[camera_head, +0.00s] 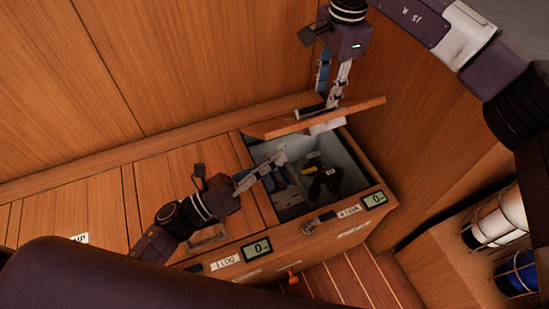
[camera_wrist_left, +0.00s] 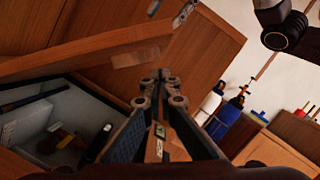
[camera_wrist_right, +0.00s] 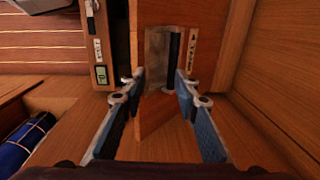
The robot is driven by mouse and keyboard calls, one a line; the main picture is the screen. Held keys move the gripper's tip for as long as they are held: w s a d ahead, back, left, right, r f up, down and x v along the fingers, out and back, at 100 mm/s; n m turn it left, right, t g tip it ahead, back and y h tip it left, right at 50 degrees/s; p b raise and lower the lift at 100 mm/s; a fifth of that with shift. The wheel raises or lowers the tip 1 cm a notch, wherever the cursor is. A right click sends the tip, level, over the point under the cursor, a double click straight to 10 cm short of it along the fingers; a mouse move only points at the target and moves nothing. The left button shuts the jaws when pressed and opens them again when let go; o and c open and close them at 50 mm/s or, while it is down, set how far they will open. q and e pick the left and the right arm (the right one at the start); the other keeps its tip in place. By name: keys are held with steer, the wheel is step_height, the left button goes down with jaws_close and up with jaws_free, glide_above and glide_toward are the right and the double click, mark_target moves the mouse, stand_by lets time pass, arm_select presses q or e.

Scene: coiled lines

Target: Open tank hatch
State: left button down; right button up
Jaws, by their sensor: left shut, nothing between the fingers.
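The wooden tank hatch (camera_head: 290,124) is raised and tilted above the open compartment (camera_head: 350,160) at the bench's right end. It also shows in the left wrist view (camera_wrist_left: 90,50). The front edge below bears a "4 TANK" label (camera_head: 349,211). My left gripper (camera_head: 281,157) is shut and empty, its fingertips over the opening below the raised hatch. My right gripper (camera_head: 325,105) is open at the hatch's back side. In the right wrist view its fingers (camera_wrist_right: 160,82) are spread on either side of a wooden panel with a cutout; I cannot tell whether they touch it.
A yellow and black item (camera_head: 323,178) and other things lie inside the compartment. A latch (camera_head: 308,228) and digital displays (camera_head: 256,249) sit on the bench front. Wooden walls stand behind and to the right. White and blue cylinders (camera_head: 503,222) are racked at far right.

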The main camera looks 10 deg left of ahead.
steer(key=s+a+r+g+y, duration=0.3)
steer(key=s+a+g+y, duration=0.5)
steer(key=s+a, duration=1.05)
steer(key=s+a+r+m+t+y, duration=0.1)
steer(key=a+r+m+y, duration=0.1)
steer(key=r+m+y, duration=0.35)
steer(key=s+a+r+m+t+y, duration=0.1)
steer(key=a+r+m+y, duration=0.15)
steer(key=r+y, duration=0.5)
steer(key=w+d+r+m+t+y, duration=0.2)
steer(key=w+d+m+t, duration=0.25)
steer(key=m+t, duration=0.35)
steer(key=w+d+r+m+t+y, duration=0.1)
steer(key=w+d+r+m+t, duration=0.15)
steer(key=d+m+t, duration=0.55)
steer(key=w+d+f+m+t+h, duration=0.25)
steer(key=d+m+t+h, duration=0.2)
steer(key=m, duration=0.45)
steer(key=w+d+f+m+t+h, duration=0.25)
steer(key=m+t+h, duration=0.25)
steer(key=m, duration=0.3)
steer(key=s+d+f+m+g+h, duration=0.2)
steer(key=s+d+f+m+h, duration=0.1)
steer(key=d+f+m+h, duration=0.8)
steer(key=shift+s+d+f+m+g+b, duration=0.4)
steer(key=shift+d+f+m, duration=1.8)
steer(key=shift+f+m, duration=1.1)
